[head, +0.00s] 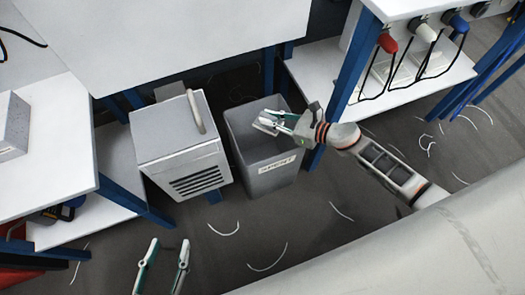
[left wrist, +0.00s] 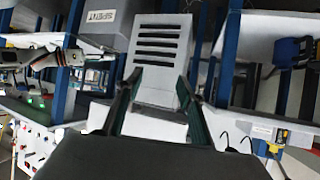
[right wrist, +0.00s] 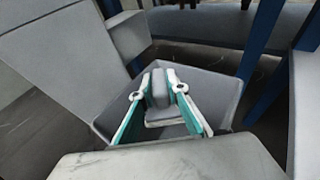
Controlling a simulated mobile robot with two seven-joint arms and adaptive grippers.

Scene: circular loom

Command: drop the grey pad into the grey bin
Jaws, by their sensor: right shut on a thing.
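The grey bin (head: 270,180) stands on the floor beside a grey vented cabinet, with a label on its front. My right gripper (head: 268,124) is over the bin's opening, shut on the grey pad. In the right wrist view the pad (right wrist: 160,98) sits between the two fingers, with the bin's rim (right wrist: 232,82) around and below it. How far the pad is above the bin floor I cannot tell. My left gripper (head: 163,252) is empty and open over the floor at the lower left. The bin also shows at the top of the left wrist view (left wrist: 112,22).
The grey vented cabinet (head: 178,140) stands directly left of the bin. A blue table leg (head: 345,75) is close to the bin's right. A shelf with red, white and blue handled tools (head: 425,35) is at the upper right. Pale thread scraps lie on the floor.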

